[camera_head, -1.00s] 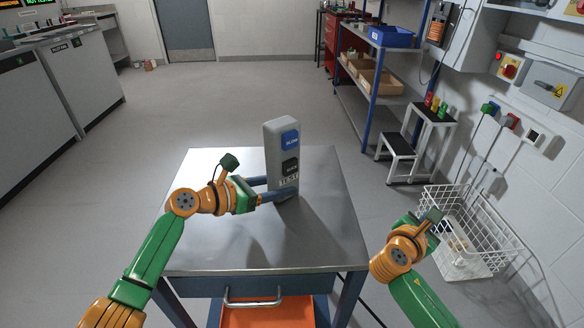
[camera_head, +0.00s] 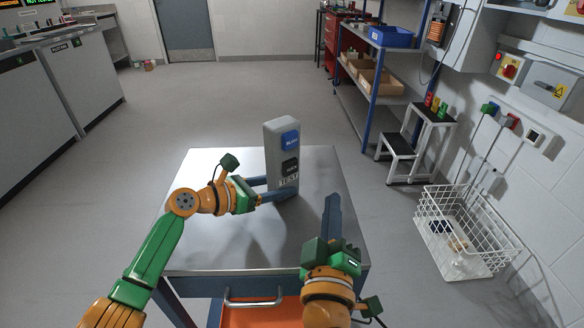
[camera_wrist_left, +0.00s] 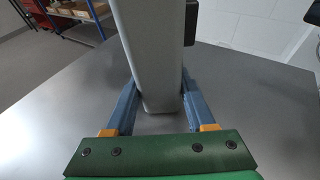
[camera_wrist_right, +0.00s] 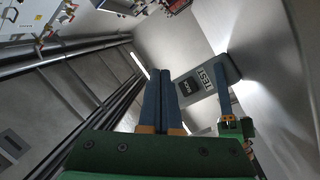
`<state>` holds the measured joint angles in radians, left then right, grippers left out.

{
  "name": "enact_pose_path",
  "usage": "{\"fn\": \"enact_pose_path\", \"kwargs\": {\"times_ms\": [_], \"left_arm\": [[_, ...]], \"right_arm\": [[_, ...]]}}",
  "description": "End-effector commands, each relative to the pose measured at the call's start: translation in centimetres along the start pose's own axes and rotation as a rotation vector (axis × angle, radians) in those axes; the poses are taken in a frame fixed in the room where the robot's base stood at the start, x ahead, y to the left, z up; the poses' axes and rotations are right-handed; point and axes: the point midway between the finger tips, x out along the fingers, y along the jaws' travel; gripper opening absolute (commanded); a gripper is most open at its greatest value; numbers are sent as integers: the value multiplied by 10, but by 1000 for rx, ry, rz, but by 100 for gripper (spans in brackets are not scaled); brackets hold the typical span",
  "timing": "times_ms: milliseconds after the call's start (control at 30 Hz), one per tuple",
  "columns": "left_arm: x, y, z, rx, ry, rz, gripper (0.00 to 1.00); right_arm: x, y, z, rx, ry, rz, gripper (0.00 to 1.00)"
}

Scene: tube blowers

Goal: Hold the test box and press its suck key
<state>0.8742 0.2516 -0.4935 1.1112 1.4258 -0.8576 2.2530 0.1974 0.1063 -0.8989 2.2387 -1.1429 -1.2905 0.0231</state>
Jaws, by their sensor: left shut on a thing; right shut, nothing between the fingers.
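The test box (camera_head: 271,154) is a tall grey block standing upright on the metal table. Its face has a blue upper key (camera_head: 290,141) and a black lower key (camera_head: 290,168), with "TEST" lettering below. My left gripper (camera_head: 280,190) is shut on the box near its base; in the left wrist view its fingers (camera_wrist_left: 157,100) lie on both sides of the box (camera_wrist_left: 150,50). My right gripper (camera_head: 333,200) is shut and empty, in front of and to the right of the box, apart from it. In the right wrist view its fingers (camera_wrist_right: 162,85) are together, with the black key (camera_wrist_right: 187,87) beyond them.
The metal table (camera_head: 215,250) is otherwise clear, with a drawer handle (camera_head: 253,300) at its front. A white wire basket (camera_head: 465,235) and a step stool (camera_head: 420,135) stand on the right. Blue shelving (camera_head: 375,85) is behind.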

Motion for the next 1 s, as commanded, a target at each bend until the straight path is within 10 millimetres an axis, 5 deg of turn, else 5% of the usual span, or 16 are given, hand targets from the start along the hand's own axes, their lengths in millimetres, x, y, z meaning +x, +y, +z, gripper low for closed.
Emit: {"fn": "enact_pose_path", "kwargs": {"times_ms": [1000], "left_arm": [[0, 0, 0, 0, -1, 0, 0]], "right_arm": [[62, -45, -44, -5, -1, 1, 0]]}}
